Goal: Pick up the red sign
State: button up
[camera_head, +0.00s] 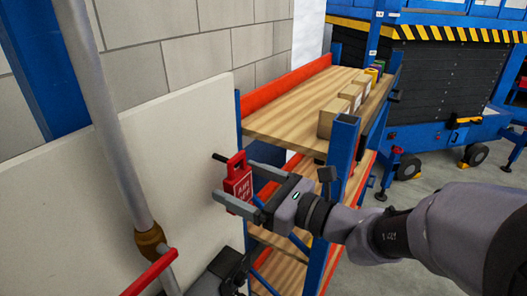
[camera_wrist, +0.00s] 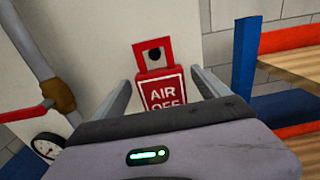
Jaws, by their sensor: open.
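The red sign (camera_head: 238,187) hangs from a dark peg on the white panel in the head view. It has a hole in its narrow upper part and white lettering below. In the wrist view the sign (camera_wrist: 160,85) reads "AIR OFF", with its lower edge hidden behind my gripper body. My gripper (camera_head: 234,184) is open, with one finger above and one below the sign in the head view. In the wrist view the fingers (camera_wrist: 158,86) stand to the left and right of the sign, with gaps on both sides. I cannot tell whether either finger touches it.
A grey pipe (camera_head: 108,110) with a brass fitting and a red lever (camera_head: 150,273) runs down the panel at left. A gauge (camera_wrist: 47,146) is below it. A blue and orange shelf (camera_head: 300,100) with several cardboard boxes (camera_head: 335,115) stands close at right.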

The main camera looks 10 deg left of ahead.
jog(key=shift+x, duration=0.85)
jog(key=shift+d, duration=0.2)
jog(key=shift+c, duration=0.6)
jog(key=shift+s, duration=0.1)
jog(key=c, duration=1.5)
jog(key=shift+d+r+b, duration=0.15)
jog(key=shift+d+b, duration=0.2)
jog(key=shift+b, duration=0.05)
jog(key=b+v, duration=0.4)
jog(key=v, duration=1.3)
jog(key=shift+r, duration=0.15)
